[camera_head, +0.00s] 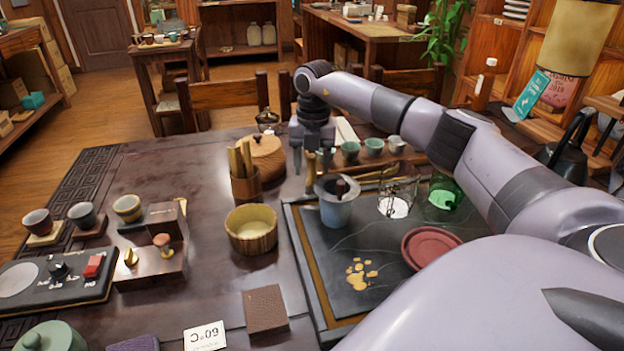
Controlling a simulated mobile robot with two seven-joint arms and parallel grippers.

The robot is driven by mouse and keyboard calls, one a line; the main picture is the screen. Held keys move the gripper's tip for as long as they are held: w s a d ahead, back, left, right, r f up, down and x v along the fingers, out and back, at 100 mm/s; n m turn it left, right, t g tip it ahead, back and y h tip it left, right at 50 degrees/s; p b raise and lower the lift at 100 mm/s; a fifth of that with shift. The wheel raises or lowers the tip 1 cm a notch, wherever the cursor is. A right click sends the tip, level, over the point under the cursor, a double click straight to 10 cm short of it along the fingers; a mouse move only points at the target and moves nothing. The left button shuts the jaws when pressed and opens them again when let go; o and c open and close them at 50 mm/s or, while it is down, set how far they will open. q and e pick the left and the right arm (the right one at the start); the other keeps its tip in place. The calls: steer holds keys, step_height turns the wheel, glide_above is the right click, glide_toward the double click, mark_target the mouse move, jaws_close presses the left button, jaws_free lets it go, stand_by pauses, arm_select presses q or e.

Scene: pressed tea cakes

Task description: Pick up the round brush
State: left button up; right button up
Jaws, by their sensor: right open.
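My right gripper (311,168) points down over the back middle of the dark table, its fingers apart. A small upright tan-brown thing (310,165) shows between and below the fingers. It may be the round brush, but it is too small and too covered by the gripper to be sure. I cannot tell whether the fingers touch it. It stands between the holder of wooden tools (246,188) and the grey-blue cup (338,208), which has a dark-tipped thing in it. My left gripper is out of view.
A round lidded wooden box (267,157) stands left of the gripper, and small green cups (374,147) stand right. A wooden bowl (251,235), a glass vessel (397,190) and a red dish (430,246) are nearer.

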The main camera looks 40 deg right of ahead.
steer(key=shift+f, duration=0.55)
jaws_close()
